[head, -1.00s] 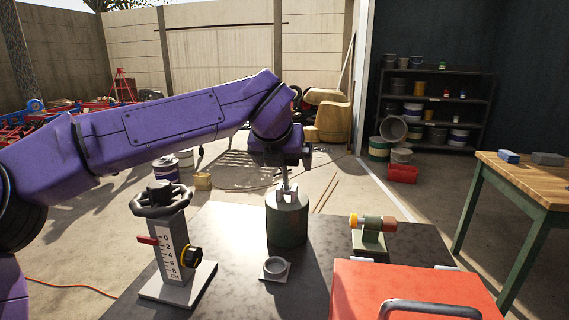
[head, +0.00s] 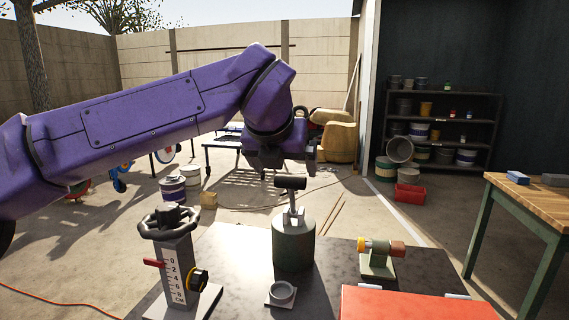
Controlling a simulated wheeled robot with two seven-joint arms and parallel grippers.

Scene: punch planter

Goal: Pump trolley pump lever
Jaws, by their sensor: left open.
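The pump (head: 293,243) is a dark green cylinder standing on the dark trolley top (head: 228,262). Its lever (head: 290,184) is a light metal link with a black crosswise grip at the upper end. My left gripper (head: 288,171) hangs from the purple arm just above and behind the grip. It is open, and a narrow gap seems to show between it and the grip. The arm's wrist partly hides the fingers. My right gripper is not in view.
A handwheel post with a scale (head: 178,262) stands left of the pump. A small ring (head: 281,293) is in front. A yellow-and-brown roller on a green stand (head: 379,258) and a red box (head: 415,303) are to the right. A wooden workbench (head: 535,193) stands farther right.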

